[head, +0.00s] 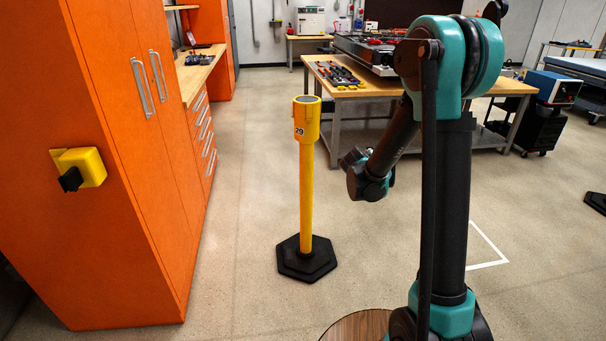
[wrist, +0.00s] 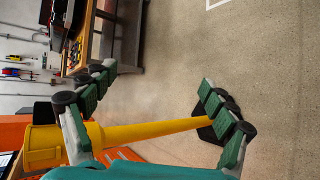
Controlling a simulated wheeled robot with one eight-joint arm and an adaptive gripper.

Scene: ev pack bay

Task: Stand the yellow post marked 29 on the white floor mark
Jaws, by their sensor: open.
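The yellow post marked 29 (head: 307,190) stands upright on a black hexagonal base (head: 306,262) in the middle of the head view. In the wrist view the post (wrist: 150,130) appears sideways, its wide head at the left and its base partly hidden behind a finger. My gripper (head: 368,180) is to the right of the post's shaft, apart from it in the head view. In the wrist view my gripper (wrist: 152,90) is open and empty, with green fingers spread. The white floor mark (head: 488,247) is partly hidden behind my arm; a corner (wrist: 218,4) shows in the wrist view.
An orange cabinet (head: 130,170) with a yellow box (head: 88,167) on its side stands at the left. A wooden workbench (head: 375,88) with tools is behind. Another black base (head: 596,201) shows at the right edge. Open floor surrounds the post.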

